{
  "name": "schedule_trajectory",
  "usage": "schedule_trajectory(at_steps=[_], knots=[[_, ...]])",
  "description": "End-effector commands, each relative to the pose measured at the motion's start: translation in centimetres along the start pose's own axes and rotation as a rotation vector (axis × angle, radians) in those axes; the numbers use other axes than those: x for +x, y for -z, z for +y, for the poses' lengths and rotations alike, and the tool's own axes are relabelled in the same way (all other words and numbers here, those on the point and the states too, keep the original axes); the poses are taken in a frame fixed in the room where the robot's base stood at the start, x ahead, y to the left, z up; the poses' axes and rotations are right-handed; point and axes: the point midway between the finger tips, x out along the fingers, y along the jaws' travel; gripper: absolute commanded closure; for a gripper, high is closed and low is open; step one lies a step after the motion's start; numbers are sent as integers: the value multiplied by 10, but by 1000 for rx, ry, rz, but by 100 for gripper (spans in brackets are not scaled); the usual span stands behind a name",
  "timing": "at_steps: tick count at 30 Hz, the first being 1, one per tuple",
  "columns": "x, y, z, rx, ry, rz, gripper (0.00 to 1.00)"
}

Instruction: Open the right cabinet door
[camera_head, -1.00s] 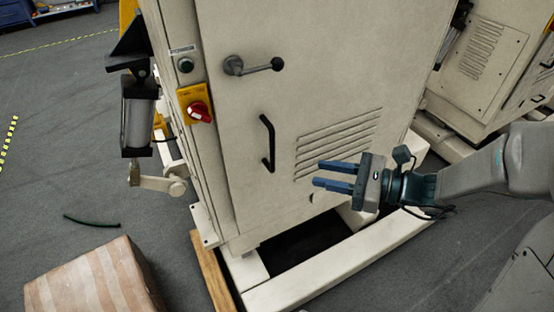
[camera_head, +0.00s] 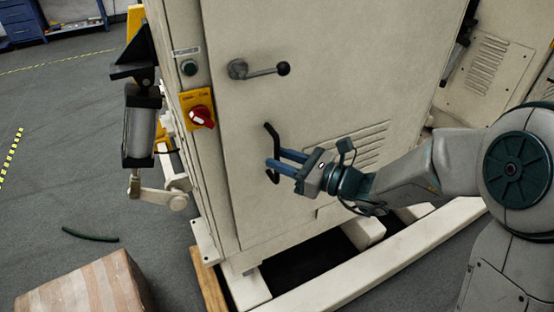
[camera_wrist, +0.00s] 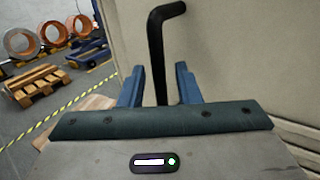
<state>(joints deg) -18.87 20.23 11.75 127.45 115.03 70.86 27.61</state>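The cabinet door (camera_head: 330,100) is a beige panel and looks closed. Its black bar handle (camera_head: 269,140) stands upright on the lower left of the door; it also shows in the wrist view (camera_wrist: 155,50). A lever with a black ball knob (camera_head: 258,70) sits above it. My gripper (camera_head: 276,160) points left at the door, with its two blue fingers at the handle's lower half. In the wrist view my gripper (camera_wrist: 160,85) is open, with one finger on each side of the handle and gaps visible. The handle's lower end is hidden behind the gripper body.
A red rotary switch on a yellow plate (camera_head: 200,114) is left of the door. A cardboard box (camera_head: 85,287) lies at the lower left on the floor. A pale base beam (camera_head: 390,260) runs below the cabinet. Open floor (camera_head: 60,160) lies to the left.

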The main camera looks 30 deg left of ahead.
Motion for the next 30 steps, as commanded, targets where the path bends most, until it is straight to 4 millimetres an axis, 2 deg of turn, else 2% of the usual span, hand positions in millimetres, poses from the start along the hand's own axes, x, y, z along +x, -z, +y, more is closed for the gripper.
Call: schedule_trajectory(at_steps=[5, 14, 17, 18, 26, 30], knots=[[14, 0, 0, 0, -1, 0, 70], [15, 0, 0, 0, 0, 0, 70], [15, 0, 0, 0, 0, 0, 98], [15, 0, 0, 0, 0, 0, 100], [13, 0, 2, 0, -10, 1, 100], [4, -1, 10, 1, -50, 2, 100]])
